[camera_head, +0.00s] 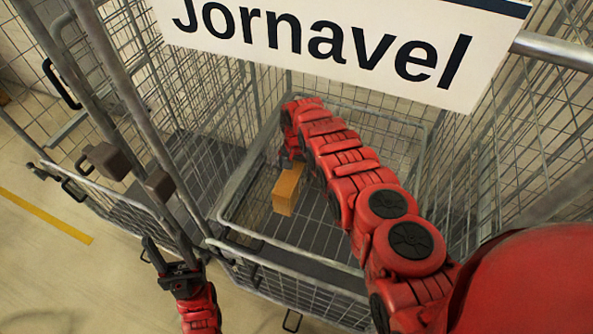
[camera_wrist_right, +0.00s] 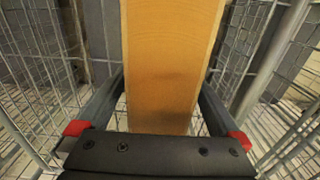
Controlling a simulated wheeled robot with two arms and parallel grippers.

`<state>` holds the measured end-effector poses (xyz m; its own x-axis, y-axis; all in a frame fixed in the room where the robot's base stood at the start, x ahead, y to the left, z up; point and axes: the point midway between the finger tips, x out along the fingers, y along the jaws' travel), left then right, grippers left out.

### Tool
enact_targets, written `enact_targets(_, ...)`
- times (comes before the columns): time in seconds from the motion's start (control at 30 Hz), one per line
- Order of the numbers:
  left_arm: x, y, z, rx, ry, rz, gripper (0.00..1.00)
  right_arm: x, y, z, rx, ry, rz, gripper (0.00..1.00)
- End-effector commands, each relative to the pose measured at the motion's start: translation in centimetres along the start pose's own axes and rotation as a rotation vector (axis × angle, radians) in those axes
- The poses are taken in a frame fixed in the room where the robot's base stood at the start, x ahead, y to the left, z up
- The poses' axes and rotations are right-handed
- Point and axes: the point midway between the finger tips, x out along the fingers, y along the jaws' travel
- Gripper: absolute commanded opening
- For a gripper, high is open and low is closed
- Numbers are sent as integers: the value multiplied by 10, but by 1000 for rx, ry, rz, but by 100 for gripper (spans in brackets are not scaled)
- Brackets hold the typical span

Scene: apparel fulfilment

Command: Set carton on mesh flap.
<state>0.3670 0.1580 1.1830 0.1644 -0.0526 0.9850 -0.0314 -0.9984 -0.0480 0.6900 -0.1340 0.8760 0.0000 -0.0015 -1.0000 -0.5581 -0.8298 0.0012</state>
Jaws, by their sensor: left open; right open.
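The carton (camera_head: 285,193) is a small orange-brown box inside the roll cage. It appears to rest upright on the mesh flap (camera_head: 322,232), a grey wire panel with a tubular rim. My right arm reaches down into the cage, and its gripper (camera_head: 291,158) is at the carton, partly hidden by the arm. In the right wrist view the carton (camera_wrist_right: 172,60) stands between the two fingers of the open right gripper (camera_wrist_right: 160,92). Whether a finger touches it I cannot tell. My left gripper (camera_head: 168,255) is open and empty outside the cage, at lower left.
A white "Jornavel" sign (camera_head: 340,42) hangs across the top. Wire mesh walls (camera_head: 215,105) and grey posts enclose the flap. Another cage section with a dark floor stands at left. A yellow line (camera_head: 45,215) marks the open floor at far left.

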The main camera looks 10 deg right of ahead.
Motion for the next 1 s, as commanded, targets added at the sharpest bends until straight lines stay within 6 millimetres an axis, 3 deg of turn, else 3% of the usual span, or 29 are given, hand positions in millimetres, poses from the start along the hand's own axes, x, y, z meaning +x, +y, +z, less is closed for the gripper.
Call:
enact_targets(0.37,-2,0,0,0,0,0,50,-33,1,-1,1,1,1,100)
enact_targets(0.77,-25,1,4,0,0,0,50,-90,-1,-1,1,4,-3,100)
enact_targets(1.0,-22,1,4,0,0,0,50,-117,0,0,1,0,-1,100)
